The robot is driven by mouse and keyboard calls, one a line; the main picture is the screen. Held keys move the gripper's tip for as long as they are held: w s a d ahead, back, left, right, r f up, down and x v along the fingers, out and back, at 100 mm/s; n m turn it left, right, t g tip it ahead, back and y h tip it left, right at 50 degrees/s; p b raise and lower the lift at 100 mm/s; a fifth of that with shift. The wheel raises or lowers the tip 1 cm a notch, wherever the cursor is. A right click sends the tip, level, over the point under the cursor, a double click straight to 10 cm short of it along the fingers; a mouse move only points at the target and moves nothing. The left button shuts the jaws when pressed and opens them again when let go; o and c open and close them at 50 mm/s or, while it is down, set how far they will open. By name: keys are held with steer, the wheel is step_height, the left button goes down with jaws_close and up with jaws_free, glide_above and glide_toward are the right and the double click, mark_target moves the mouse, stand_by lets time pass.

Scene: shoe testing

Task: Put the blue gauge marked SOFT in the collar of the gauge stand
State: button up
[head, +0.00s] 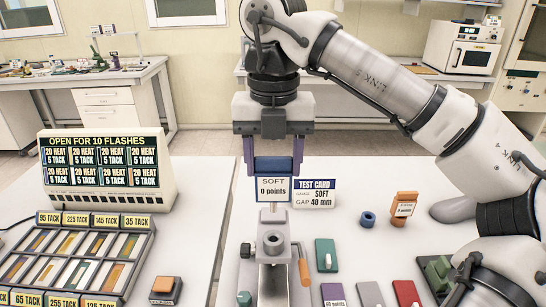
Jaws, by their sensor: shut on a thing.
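The blue gauge (273,165) has a white label reading SOFT, 0 points. It hangs upright in my gripper (274,153), whose two fingers are shut on its sides. A slim silver part shows below the label.
A test card (314,193) reading SOFT, gap 40 mm, stands beside the gauge. A display box (108,170) and a sample tray (75,255) stand left.

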mark_target(274, 199)
stand_by(0.3)
steer(key=shift+f+b, duration=2.3)
steer(key=shift+f, duration=0.65)
steer(key=shift+f+b, duration=1.5)
steer(key=shift+f, duration=0.3)
steer(key=o, duration=1.1)
steer(key=shift+r, duration=0.1)
step_height(274, 199, up, 12)
steer(key=shift+r+p, duration=0.1)
steer(key=shift+p, duration=0.95)
steer(key=shift+r+p, duration=0.75)
steer(key=shift+p, duration=0.15)
steer(key=shift+f, duration=0.1)
